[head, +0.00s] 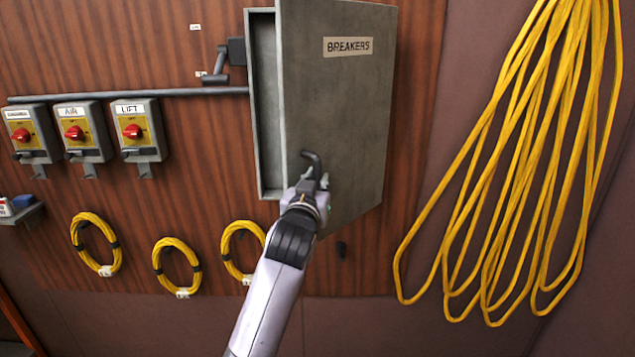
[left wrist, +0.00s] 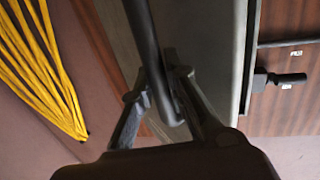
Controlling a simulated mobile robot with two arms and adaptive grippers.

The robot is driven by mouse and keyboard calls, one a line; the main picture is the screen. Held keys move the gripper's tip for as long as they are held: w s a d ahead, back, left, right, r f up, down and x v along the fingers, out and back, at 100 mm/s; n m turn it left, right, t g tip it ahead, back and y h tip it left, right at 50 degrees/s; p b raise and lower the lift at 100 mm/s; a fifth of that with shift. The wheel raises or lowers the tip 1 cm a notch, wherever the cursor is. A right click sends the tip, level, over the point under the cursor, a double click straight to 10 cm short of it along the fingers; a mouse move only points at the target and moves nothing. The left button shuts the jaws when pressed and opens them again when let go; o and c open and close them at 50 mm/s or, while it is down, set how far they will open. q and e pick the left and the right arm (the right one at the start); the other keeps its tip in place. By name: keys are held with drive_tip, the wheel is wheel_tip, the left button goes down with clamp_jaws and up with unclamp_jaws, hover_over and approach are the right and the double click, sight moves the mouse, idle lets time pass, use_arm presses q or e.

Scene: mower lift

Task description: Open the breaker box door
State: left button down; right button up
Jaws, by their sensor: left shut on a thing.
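The grey breaker box door (head: 338,90), labelled BREAKERS, stands partly open. Its left edge is swung out from the wall, and part of the grey box interior (head: 267,110) shows to its left. The dark, bent door handle (head: 311,158) is at the door's lower left. My left gripper (head: 312,183) is shut on the handle. In the left wrist view the fingers (left wrist: 172,75) close around the dark handle bar (left wrist: 148,45), with the door's face beside it. My right gripper is not in view.
Switch boxes with red knobs (head: 133,131) line the wall at left under a conduit (head: 170,93). Coiled yellow cables (head: 177,266) hang below. A big bundle of yellow cable (head: 520,160) hangs right of the door, with some bare wall between.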

use_arm(q)
drive_tip(key=shift+r, duration=0.1)
drive_tip(key=c, duration=2)
unclamp_jaws()
drive_tip(key=o, duration=0.4)
drive_tip(key=shift+o, duration=0.2)
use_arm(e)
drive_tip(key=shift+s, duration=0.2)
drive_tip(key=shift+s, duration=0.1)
